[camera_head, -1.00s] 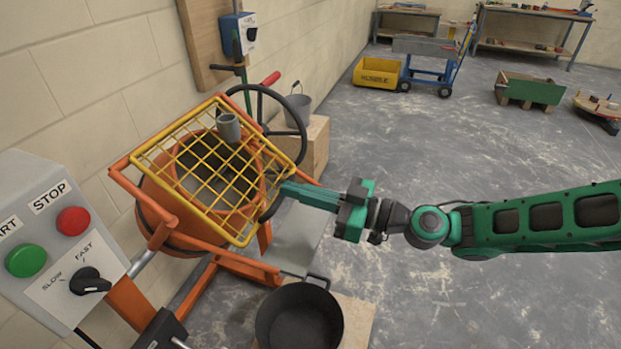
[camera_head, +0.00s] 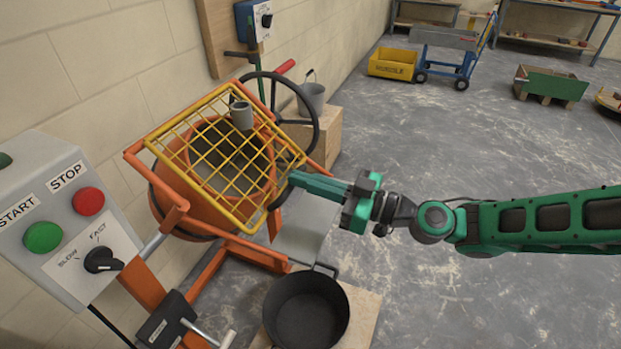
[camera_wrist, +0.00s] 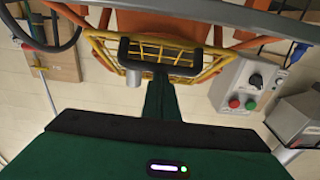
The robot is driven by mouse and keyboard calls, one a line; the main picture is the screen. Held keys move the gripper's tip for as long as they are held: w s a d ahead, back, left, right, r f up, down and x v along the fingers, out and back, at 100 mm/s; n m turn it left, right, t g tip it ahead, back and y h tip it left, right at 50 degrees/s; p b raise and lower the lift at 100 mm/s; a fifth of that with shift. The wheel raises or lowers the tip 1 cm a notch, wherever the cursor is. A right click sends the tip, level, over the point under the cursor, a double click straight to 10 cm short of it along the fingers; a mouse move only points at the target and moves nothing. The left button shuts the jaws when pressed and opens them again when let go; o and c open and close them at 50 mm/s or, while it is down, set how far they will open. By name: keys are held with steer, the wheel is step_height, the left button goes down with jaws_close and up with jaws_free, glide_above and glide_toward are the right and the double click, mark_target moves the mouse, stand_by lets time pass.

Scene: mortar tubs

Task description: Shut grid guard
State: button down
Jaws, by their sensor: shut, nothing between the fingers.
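The yellow grid guard (camera_head: 213,177) lies tilted over the mouth of the orange mixer drum (camera_head: 172,217) in the head view. A grey cup-like piece (camera_head: 242,115) sits on its upper part. My gripper (camera_head: 293,178) is shut and empty, its fingertips at the right edge of the guard; whether they touch it I cannot tell. In the wrist view the guard (camera_wrist: 104,52) shows beyond my fingers, which partly hide it.
A control box (camera_head: 62,225) with start and stop buttons stands at left. A black handwheel (camera_head: 314,128) is behind the guard's right side. A black tub (camera_head: 306,312) stands below. Open floor lies to the right.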

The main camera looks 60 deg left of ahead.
steer(key=v, duration=0.9)
steer(key=shift+w+d+f, duration=0.2)
steer(key=shift+w+f, duration=0.05)
steer(key=shift+f, duration=0.05)
